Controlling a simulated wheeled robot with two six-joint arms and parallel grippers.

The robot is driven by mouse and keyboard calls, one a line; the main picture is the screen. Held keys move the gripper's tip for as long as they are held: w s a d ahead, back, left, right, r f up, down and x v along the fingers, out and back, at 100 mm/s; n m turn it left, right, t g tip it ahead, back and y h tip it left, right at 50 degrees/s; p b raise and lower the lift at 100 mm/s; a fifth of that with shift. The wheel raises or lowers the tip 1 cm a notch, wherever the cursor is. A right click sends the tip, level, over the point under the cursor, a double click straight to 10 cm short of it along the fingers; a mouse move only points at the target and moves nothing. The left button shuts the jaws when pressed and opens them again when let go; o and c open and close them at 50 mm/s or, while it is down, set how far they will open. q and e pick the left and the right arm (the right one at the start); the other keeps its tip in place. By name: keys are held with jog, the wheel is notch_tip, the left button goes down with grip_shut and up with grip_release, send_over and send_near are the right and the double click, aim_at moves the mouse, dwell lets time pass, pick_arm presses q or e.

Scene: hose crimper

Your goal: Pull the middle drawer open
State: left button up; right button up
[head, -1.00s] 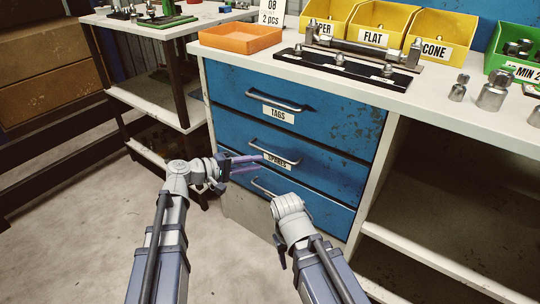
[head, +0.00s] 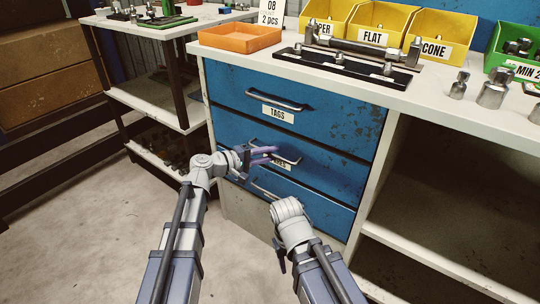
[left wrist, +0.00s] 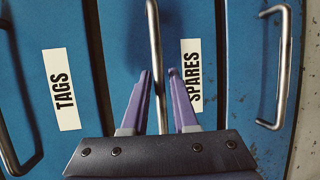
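The blue middle drawer (head: 335,173) sits flush in the cabinet between the top and bottom drawers. Its metal bar handle (head: 290,160) is partly covered by my left gripper. My left gripper (head: 272,156) is open at this handle. In the left wrist view its purple fingers (left wrist: 161,74) lie on either side of the middle drawer's handle (left wrist: 154,40), with gaps beside the bar. The SPARES label (left wrist: 190,80) is partly behind one finger. My right gripper (head: 279,256) hangs low in front of the bottom drawer; its fingers are too small and hidden to read.
The top drawer (head: 330,115) with a TAGS label is shut above. The bottom drawer (head: 315,208) is shut below. An orange tray (head: 240,38), bins and metal fittings stand on the worktop. Open shelving (head: 450,210) is at the right. The floor in front is clear.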

pick_arm(q)
grip_shut()
dwell(1.5)
